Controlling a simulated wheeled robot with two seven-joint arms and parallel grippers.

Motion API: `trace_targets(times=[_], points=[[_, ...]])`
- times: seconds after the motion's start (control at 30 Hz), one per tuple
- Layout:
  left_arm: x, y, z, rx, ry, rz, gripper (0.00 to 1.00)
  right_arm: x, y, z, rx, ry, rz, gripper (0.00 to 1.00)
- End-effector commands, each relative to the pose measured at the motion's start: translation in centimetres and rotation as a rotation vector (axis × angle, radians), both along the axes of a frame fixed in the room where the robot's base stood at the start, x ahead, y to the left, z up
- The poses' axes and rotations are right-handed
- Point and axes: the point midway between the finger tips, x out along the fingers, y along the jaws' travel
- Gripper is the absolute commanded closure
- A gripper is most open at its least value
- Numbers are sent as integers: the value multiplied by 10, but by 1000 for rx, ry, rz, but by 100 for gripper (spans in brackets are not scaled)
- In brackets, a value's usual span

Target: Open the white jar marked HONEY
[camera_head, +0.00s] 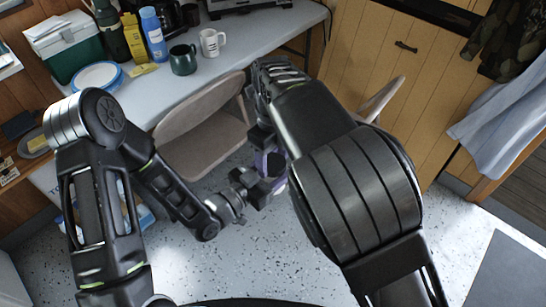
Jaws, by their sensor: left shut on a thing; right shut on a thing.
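A small jar (273,161) with purple and pale parts is held in the air between my two grippers, in front of the folding chair. Most of it is hidden by the jaws, and no HONEY marking can be read. My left gripper (262,187) is shut on it from the lower left. My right gripper (264,146) is shut on it from above, with its arm hiding much of that side. I cannot tell which part each gripper holds, or whether the lid is apart from the body.
The table (222,63) at the back holds a green and white cooler (70,48), a blue bottle (153,35), a dark green mug (183,60), a white mug (212,42) and a blue-rimmed plate (97,76). A beige chair (205,130) stands before it. Speckled floor (200,270) is clear below.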

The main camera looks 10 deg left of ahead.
Motion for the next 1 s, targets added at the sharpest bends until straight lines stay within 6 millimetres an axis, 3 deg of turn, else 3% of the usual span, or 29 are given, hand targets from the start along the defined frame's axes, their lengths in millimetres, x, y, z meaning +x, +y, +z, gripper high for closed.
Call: trace_targets(times=[0.4, 0.7, 0.93, 0.97, 1.0], points=[[0, 0, 0, -1, -1, 0, 100, 0, 0, 0, -1, -1, 0, 91], [0, 0, 0, -1, -1, 0, 100, 0, 0, 1, 2, 1, 290, 91], [0, 0, 0, -1, -1, 0, 100, 0, 0, 1, 0, 0, 299, 91], [0, 0, 0, -1, -1, 0, 100, 0, 0, 1, 0, 0, 299, 41], [0, 0, 0, -1, -1, 0, 100, 0, 0, 1, 0, 0, 299, 38]])
